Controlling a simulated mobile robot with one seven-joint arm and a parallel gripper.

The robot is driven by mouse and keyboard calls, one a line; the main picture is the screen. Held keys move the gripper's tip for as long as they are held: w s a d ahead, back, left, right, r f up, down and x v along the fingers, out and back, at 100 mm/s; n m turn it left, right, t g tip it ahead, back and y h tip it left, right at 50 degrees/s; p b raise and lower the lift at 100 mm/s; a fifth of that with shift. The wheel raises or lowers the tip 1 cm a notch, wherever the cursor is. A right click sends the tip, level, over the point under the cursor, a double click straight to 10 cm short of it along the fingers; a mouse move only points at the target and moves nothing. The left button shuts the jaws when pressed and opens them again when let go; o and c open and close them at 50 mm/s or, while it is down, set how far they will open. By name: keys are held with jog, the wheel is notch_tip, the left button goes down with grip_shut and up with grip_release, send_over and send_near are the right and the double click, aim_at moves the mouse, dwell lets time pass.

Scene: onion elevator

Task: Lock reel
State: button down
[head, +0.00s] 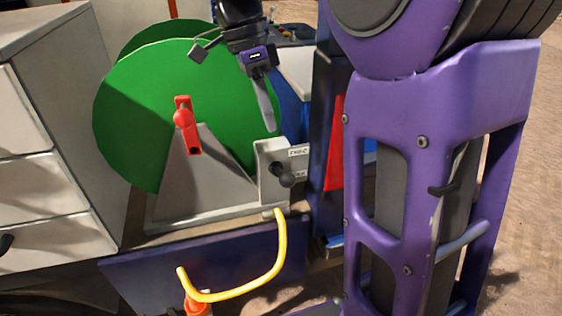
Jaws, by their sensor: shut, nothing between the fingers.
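The reel (135,110) has large green discs and stands upright on a grey triangular stand (185,185). A red crank handle (183,120) is at its centre, pointing down. A light grey plate with a black knob (282,174) and small labels is at the right foot of the stand; it looks like the reel's lock, but the label is too small to read well. My gripper (269,124) is shut and empty. It points down in front of the right edge of the green disc, above the plate and apart from the knob in the picture.
A white drawer cabinet (65,135) stands close on the left. A yellow hose (278,250) curves below the plate, with an orange piece (197,303) near its lower left end. A dark blue panel (130,285) lies below the stand. My purple arm covers much of the right side.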

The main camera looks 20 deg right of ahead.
aim_at(285, 173)
jog(key=b+x, duration=0.1)
jog(key=x, duration=0.8)
jog(key=shift+d+f, duration=0.1)
jog(key=shift+f, duration=0.1)
jog(key=shift+f+b, duration=0.1)
jog(key=shift+b, duration=0.25)
